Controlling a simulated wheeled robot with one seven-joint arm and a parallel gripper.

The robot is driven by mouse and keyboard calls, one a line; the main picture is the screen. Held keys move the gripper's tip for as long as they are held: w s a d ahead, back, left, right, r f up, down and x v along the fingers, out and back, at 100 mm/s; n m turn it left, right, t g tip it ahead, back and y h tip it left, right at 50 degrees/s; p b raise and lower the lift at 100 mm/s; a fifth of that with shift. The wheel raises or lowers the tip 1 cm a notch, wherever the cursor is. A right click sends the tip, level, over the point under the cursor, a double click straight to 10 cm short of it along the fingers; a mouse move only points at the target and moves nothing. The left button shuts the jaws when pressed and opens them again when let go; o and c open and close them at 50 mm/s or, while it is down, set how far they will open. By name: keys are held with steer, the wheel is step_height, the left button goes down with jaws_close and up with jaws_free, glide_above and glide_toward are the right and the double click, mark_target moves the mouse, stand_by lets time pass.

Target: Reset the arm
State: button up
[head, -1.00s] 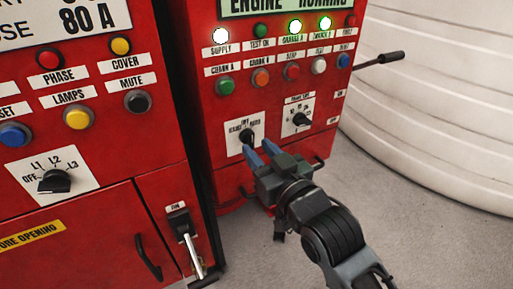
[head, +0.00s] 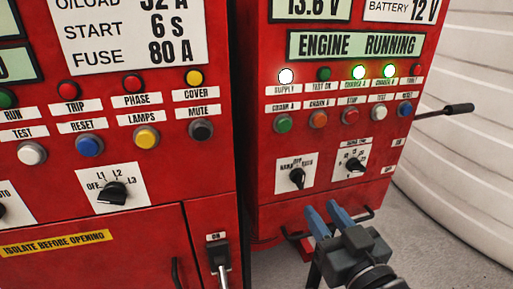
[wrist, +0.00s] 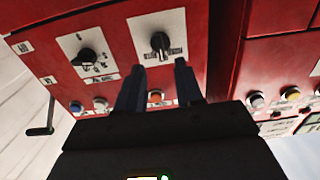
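My gripper (head: 320,206) is in front of the lower part of the right red panel. Its two blue fingers are apart with nothing between them. The black selector knob (head: 297,178) on a white plate is above and left of the fingertips, clear of them. In the wrist view the fingertips (wrist: 159,66) point toward this selector knob (wrist: 160,45), with a gap visible between the fingers. A second black selector knob (head: 355,164) is to its right in the head view.
The right panel's display (head: 355,45) reads ENGINE RUNNING, with three lamps lit below it. A black lever (head: 445,110) sticks out at the panel's right side. The left red cabinet (head: 150,225) stands beside it, with a handle (head: 218,258) low down. Grey floor (head: 425,225) lies at right.

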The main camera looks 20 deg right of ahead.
steer(key=s+f+g, duration=0.1)
steer(key=s+f, duration=0.2)
steer(key=s, duration=0.5)
steer(key=s+f+g, duration=0.1)
steer(key=s+f, duration=0.3)
steer(key=s, duration=0.3)
steer(key=s+r+g, duration=0.1)
steer(key=s, duration=1.6)
steer(key=shift+s+r, duration=0.1)
steer(key=shift+c, duration=0.2)
